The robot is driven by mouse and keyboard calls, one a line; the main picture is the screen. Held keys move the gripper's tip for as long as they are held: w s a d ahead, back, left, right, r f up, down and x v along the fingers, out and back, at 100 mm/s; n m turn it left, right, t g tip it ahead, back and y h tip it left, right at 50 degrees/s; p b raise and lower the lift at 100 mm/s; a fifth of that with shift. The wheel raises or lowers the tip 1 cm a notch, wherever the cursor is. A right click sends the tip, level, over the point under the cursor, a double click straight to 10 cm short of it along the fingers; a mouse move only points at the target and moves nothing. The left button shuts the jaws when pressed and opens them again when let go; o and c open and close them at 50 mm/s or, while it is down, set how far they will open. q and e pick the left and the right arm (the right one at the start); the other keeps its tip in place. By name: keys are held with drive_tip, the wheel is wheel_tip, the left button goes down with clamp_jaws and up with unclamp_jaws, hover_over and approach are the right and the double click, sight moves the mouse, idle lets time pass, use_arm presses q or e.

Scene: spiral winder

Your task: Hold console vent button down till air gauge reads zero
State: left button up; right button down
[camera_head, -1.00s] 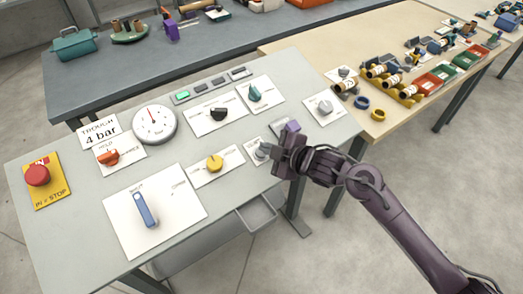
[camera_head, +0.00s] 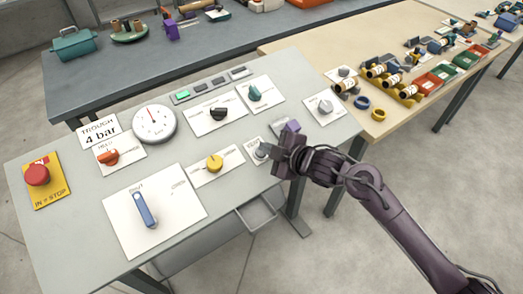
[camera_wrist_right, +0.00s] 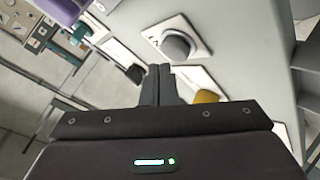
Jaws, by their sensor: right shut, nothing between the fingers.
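A grey round button (camera_head: 261,150) sits on a small white plate near the right edge of the console (camera_head: 90,222); its lettering is too small to read. It also shows in the right wrist view (camera_wrist_right: 177,45), just beyond my fingertips. My right gripper (camera_head: 276,160) is shut and empty, close beside this button; in the wrist view its closed fingers (camera_wrist_right: 160,80) point towards it. I cannot tell whether they touch. The round white gauge (camera_head: 154,124) has a red needle pointing up and slightly left; its numbers are unreadable. My left gripper is out of view.
Around the button are a yellow knob (camera_head: 214,163), black knob (camera_head: 218,114), teal knob (camera_head: 254,93) and light grey knob (camera_head: 325,106). A blue lever (camera_head: 145,209), orange knob (camera_head: 108,157) and red stop button (camera_head: 37,175) are further left. A wooden table (camera_head: 335,51) adjoins at right.

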drive_tip(key=shift+w+a+f, duration=0.1)
drive_tip(key=shift+f, duration=0.2)
drive_tip(key=shift+f+b, duration=0.45)
drive_tip(key=shift+f, duration=0.05)
idle(1.7)
idle(2.3)
drive_tip(key=shift+r+p, duration=0.85)
drive_tip(key=shift+p, duration=0.05)
drive_tip(key=shift+s+r+p, duration=0.2)
drive_tip(key=shift+r+p, duration=0.25)
drive_tip(key=r+p, duration=0.2)
drive_tip(key=s+d+r+p, duration=0.1)
drive_tip(key=r+p, duration=0.1)
drive_tip(key=shift+s, duration=0.1)
